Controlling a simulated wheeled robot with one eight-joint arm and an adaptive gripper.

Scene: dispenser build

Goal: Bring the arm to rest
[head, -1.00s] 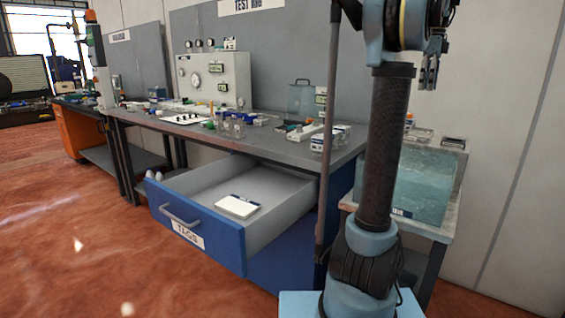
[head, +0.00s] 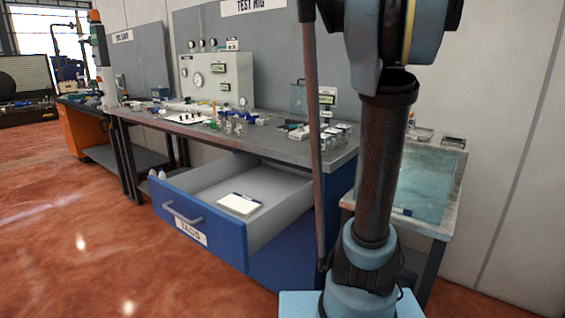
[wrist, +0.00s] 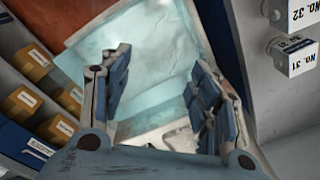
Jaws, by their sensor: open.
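My gripper (wrist: 158,68) shows in the wrist view with its two blue-grey fingers spread apart and nothing between them. Behind the fingers is a pale teal, glassy surface. In the head view my arm stands upright at right of centre and its upper part runs out of the top of the picture, so the gripper is not seen there.
A blue drawer (head: 205,230) labelled TAGS hangs open with a white pad (head: 240,204) inside. The grey bench (head: 270,142) holds small parts. A teal-topped stand (head: 430,180) is beside my arm. White boxes (wrist: 296,57) and yellow boxes (wrist: 24,99) flank the gripper in the wrist view.

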